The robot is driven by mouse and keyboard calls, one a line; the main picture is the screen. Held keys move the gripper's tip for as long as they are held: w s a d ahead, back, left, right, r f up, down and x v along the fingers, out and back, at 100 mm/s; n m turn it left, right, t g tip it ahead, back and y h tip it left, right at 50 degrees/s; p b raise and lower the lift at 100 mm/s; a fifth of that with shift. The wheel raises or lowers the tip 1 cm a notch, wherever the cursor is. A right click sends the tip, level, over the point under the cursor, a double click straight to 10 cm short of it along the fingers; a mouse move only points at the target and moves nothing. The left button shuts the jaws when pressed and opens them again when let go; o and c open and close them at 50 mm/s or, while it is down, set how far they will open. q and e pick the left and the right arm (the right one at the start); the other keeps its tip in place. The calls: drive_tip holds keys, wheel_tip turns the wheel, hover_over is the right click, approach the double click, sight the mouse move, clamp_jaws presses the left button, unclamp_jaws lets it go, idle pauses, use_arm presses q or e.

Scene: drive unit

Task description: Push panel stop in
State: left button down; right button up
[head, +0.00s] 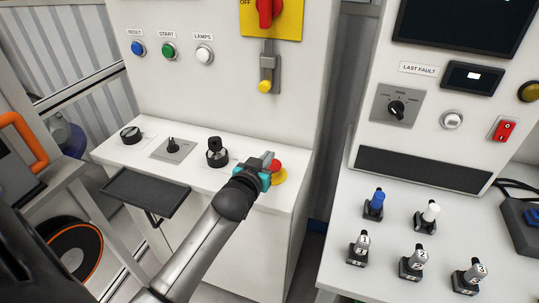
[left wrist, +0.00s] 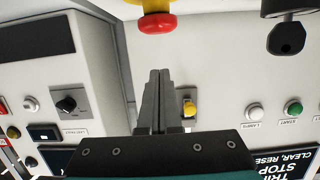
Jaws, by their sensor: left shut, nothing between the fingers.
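The panel stop, a red mushroom button (head: 277,167) on a yellow base, sits at the right end of the white console ledge (head: 225,185). My left gripper (head: 269,158) is beside it, its fingers overlapping the button's left edge in the head view. In the left wrist view the red button (left wrist: 157,23) shows at the top centre, seen from the side with its yellow base above it. The shut, empty fingers (left wrist: 160,73) appear just below it in that picture, with a gap between. Whether they touch it elsewhere cannot be told. My right gripper is not seen.
Black knobs (head: 216,152) stand on the ledge left of the button. A yellow-tipped lever (head: 266,75) hangs on the panel behind. A gap separates this console from the right one, which holds several numbered levers (head: 413,263). A black tray (head: 147,193) juts out in front.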

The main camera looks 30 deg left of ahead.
use_arm(q)
drive_tip(key=v, duration=0.7)
drive_tip(key=shift+s+r+p, duration=0.25)
drive_tip(key=shift+s+p, duration=0.05)
drive_tip(key=shift+p, duration=0.05)
drive_tip(key=s+d+f+m+g+h, duration=0.2)
drive_tip(key=s+d+f+g, duration=0.45)
drive_tip(key=s, duration=0.45)
drive_tip(key=s+d+f+m+g+h, duration=0.25)
drive_tip(key=s+d+f+g, duration=0.35)
drive_tip(key=s, duration=0.4)
wheel_tip(320, 180, down, 24)
drive_tip(key=s+d+b, duration=0.1)
drive_tip(key=s+b, duration=0.1)
drive_tip(key=b, duration=0.2)
drive_tip(key=s+a+f+g+y+b, duration=0.1)
drive_tip(key=s+f+b, duration=0.3)
drive_tip(key=s+f, duration=1.1)
wheel_tip(320, 180, down, 3)
drive_tip(key=shift+s+a+r, duration=0.2)
drive_tip(key=shift+s+a, duration=0.05)
drive_tip(key=shift+a, duration=0.4)
